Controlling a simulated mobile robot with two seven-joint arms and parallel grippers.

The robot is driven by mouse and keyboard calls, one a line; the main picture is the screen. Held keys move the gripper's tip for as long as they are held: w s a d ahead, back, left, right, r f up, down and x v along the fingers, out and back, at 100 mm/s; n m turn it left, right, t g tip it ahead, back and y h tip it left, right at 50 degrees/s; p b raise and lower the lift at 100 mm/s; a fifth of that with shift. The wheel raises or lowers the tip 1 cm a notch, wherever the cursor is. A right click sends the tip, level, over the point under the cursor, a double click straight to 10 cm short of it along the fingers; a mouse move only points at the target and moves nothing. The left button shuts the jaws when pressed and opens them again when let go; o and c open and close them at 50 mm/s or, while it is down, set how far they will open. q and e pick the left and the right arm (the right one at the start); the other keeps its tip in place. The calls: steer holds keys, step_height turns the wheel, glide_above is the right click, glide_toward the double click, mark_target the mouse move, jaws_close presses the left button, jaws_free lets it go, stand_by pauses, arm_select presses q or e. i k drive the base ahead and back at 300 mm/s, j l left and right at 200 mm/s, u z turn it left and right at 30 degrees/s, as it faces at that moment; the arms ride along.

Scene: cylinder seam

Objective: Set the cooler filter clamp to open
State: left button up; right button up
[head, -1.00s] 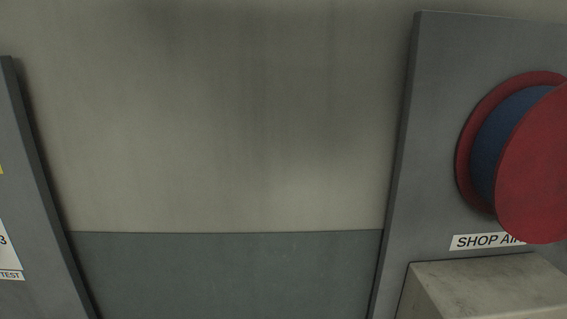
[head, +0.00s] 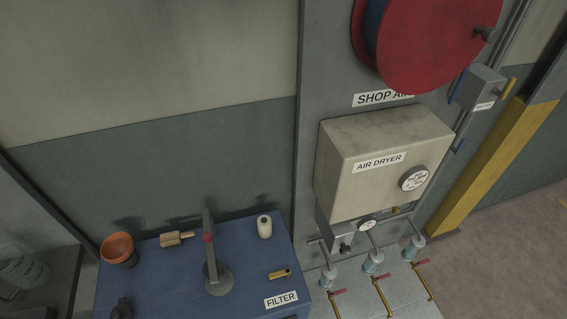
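No part reads as "cooler filter clamp" in the head view. A blue bench or cabinet (head: 155,273) carries a label reading FILTER (head: 281,299) at its front right. On its top stands a grey device (head: 217,281) with a round base, an upright grey bar and a red piece partway up. I cannot tell whether this is the clamp or how it is set. Neither of my grippers is in view.
An orange pot (head: 118,248), a wooden brush-like piece (head: 176,239), a cream roll (head: 264,227) and a brass cylinder (head: 280,274) rest on the blue top. An air dryer box (head: 376,160) and red-handled valves (head: 383,297) are at right, beside a yellow post (head: 496,165).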

mark_target(213, 268)
steer(key=l+u, duration=0.45)
steer(key=l, duration=0.15)
steer(key=j+z, duration=0.4)
steer(key=j, duration=0.2)
steer(key=k+j+z, duration=0.15)
steer(key=j+z, duration=0.25)
steer(key=j, duration=0.2)
steer(key=k+l+u, duration=0.1)
steer(key=k+u, duration=0.75)
